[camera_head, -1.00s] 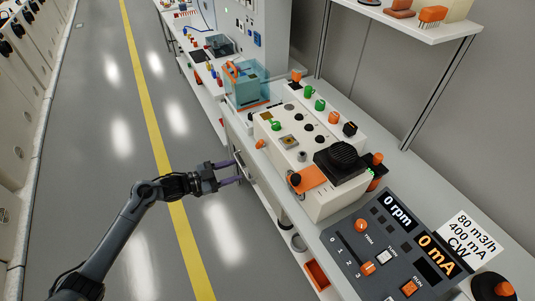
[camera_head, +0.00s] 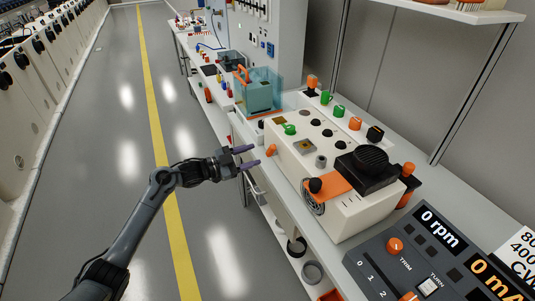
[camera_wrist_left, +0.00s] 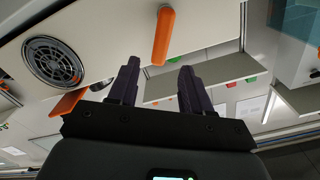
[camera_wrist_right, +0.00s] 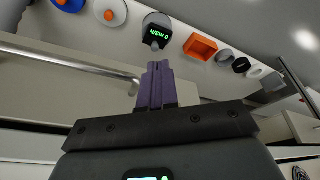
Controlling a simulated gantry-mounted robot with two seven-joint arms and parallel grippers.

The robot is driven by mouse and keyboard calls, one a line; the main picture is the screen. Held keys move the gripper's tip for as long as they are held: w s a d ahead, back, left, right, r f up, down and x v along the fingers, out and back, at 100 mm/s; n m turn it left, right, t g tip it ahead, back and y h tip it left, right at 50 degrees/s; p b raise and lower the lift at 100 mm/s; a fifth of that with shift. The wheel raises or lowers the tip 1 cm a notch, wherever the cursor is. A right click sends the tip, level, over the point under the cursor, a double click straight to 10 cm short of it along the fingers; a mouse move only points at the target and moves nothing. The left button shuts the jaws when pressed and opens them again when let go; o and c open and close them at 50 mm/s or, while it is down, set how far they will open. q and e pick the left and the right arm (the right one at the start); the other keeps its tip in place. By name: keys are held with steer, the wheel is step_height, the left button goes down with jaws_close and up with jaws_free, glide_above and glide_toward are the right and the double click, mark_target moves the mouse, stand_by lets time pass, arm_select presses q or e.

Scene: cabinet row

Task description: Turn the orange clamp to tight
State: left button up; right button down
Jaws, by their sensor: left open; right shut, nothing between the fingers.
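The orange clamp (camera_head: 271,150) is a small orange lever on the near-left side of the cream machine box (camera_head: 297,165). In the left wrist view the orange clamp (camera_wrist_left: 163,36) is a rounded bar, slightly tilted, just beyond the fingertips. My left gripper (camera_head: 252,156) is open, with its dark purple fingers pointing at the box side, a short way left of the clamp. In the left wrist view the left gripper (camera_wrist_left: 159,70) has the clamp's lower end between its fingertips in the picture; I see no contact. My right gripper (camera_wrist_right: 157,66) is shut and empty.
A round fan grille (camera_wrist_left: 53,60) is on the box side. A grey control panel (camera_head: 425,258) stands at lower right. A rail (camera_wrist_right: 70,65) is near my right gripper. The floor (camera_head: 120,150) is clear.

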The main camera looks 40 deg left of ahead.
mark_target(269, 150)
arm_select(q)
steer(key=b+x, duration=0.1)
steer(key=x, duration=0.5)
steer(key=shift+w+d+b, duration=0.2)
steer(key=shift+w+b, duration=0.1)
steer(key=shift+b, duration=0.1)
steer(key=shift+c, duration=0.5)
jaws_close()
